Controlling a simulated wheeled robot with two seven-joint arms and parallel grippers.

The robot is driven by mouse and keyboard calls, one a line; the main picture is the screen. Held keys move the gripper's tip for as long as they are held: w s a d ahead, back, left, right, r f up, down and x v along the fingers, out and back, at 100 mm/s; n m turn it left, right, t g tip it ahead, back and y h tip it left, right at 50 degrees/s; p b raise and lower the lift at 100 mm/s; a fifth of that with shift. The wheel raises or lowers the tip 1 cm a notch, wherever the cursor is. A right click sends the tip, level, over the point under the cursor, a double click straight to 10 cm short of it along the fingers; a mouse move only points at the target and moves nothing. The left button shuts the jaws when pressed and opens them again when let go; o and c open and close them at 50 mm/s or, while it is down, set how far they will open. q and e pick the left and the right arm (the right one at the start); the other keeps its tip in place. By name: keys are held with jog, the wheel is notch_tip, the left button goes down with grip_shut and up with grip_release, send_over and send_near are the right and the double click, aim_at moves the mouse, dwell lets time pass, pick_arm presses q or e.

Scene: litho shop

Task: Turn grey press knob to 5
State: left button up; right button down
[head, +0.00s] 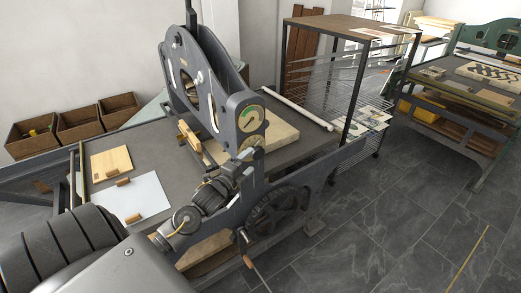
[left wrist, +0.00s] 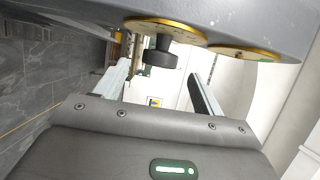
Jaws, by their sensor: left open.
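The grey press (head: 205,85) stands in the middle of the head view. Its upper gauge (head: 251,119) has a green part, and a smaller gold-rimmed dial (head: 257,141) sits below it. In the left wrist view, the dark round knob (left wrist: 161,57) sticks out from a gold-rimmed disc (left wrist: 180,28); a second gold-rimmed disc (left wrist: 245,54) is beside it. My left gripper (head: 243,168) is open near the lower dial. In the wrist view its fingers (left wrist: 160,76) are apart, with the knob ahead between them. The knob's setting cannot be read. My right gripper is not in view.
The press bed (head: 155,148) carries a wooden board (head: 111,161), a white sheet (head: 133,196) and a pale stone slab (head: 272,128). A hand crank (head: 245,245) is low at the front. A rack (head: 335,75) and green press (head: 480,75) stand right; wooden bins (head: 80,127) are left.

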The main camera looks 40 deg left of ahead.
aim_at(260, 149)
pick_arm(q)
jog(key=w, duration=0.2)
jog(key=w+p, duration=0.1)
jog(key=w, duration=0.2)
jog(key=w+p, duration=0.1)
jog(key=w, duration=0.2)
jog(key=shift+w+a, duration=0.1)
jog(key=shift+a, duration=0.3)
jog(key=c, duration=0.9)
jog(key=shift+f+b, duration=0.2)
jog(key=shift+b, duration=0.2)
jog(key=shift+c, duration=0.2)
jog(key=n+t+b, duration=0.1)
jog(key=t+b, duration=0.1)
jog(key=b, duration=0.3)
jog(key=n+t+y+b, duration=0.1)
jog(key=t+b, duration=0.1)
jog(key=b, duration=0.2)
jog(key=shift+r+b, duration=0.2)
jog(key=shift+b, duration=0.15)
jog(key=shift+r+n+t+y+b, duration=0.4)
jog(key=shift+n+t+b, duration=0.15)
jog(key=shift+b, duration=0.35)
jog(key=o, duration=0.9)
